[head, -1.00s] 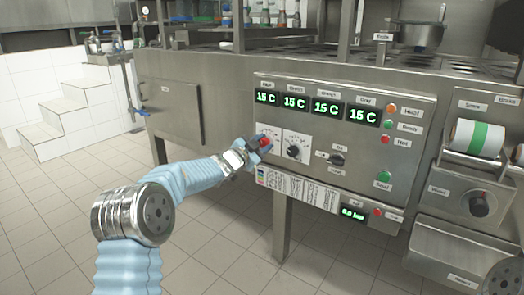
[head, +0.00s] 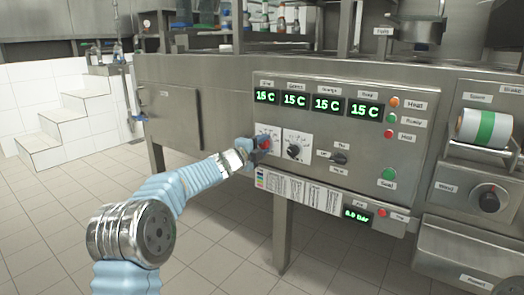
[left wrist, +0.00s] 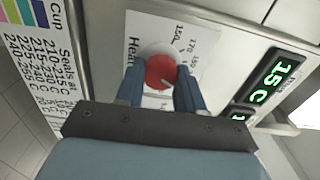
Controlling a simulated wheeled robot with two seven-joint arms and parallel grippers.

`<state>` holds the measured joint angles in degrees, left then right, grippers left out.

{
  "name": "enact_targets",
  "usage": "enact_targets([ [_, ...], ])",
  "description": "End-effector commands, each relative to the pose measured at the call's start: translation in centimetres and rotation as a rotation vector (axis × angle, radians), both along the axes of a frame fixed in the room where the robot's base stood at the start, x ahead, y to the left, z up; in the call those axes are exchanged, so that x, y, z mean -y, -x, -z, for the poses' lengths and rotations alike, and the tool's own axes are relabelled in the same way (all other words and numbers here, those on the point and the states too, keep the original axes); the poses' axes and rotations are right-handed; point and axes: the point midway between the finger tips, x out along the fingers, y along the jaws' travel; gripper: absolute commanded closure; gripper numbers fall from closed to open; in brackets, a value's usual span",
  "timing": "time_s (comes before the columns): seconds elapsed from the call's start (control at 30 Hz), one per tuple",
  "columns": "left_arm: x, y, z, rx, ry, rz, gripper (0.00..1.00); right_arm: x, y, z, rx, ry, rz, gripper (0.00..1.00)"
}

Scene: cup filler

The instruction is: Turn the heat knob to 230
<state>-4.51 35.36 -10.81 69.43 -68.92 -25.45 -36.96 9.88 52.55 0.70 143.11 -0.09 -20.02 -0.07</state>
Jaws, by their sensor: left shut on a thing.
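The heat knob (left wrist: 161,72) is red with a white pointer line and sits on a white dial plate (left wrist: 196,42) marked "Heat" with numbers such as 150 and 170. In the left wrist view my left gripper (left wrist: 160,88) has its two blue fingers on either side of the knob, shut on it. The pointer points toward the lower right in that view; the number it meets is partly hidden by a finger. In the head view my left gripper (head: 258,146) covers part of the knob (head: 265,143). My right gripper is not in view.
A black knob (head: 293,151) on its own dial stands right of the heat knob. Displays reading 15 C (head: 295,100) are above. A colour chart (head: 300,189) is below. A black switch (head: 339,158) and coloured buttons are farther right.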

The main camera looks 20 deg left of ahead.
Motion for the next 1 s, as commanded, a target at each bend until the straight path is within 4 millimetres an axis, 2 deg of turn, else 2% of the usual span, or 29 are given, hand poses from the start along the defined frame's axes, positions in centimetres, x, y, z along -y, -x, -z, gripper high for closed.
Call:
enact_targets([
  [0.1, 0.0, 0.0, 0.4, 0.030, -0.087, 0.000, 0.93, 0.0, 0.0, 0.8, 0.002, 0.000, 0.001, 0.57],
  [0.4, 0.1, 0.0, 0.3, 0.085, -0.240, 0.001, 0.93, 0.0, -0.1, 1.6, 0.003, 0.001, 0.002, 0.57],
  [1.0, 0.0, 0.0, 0.3, 0.107, -0.304, 0.001, 0.93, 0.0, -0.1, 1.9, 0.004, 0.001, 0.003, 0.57],
])
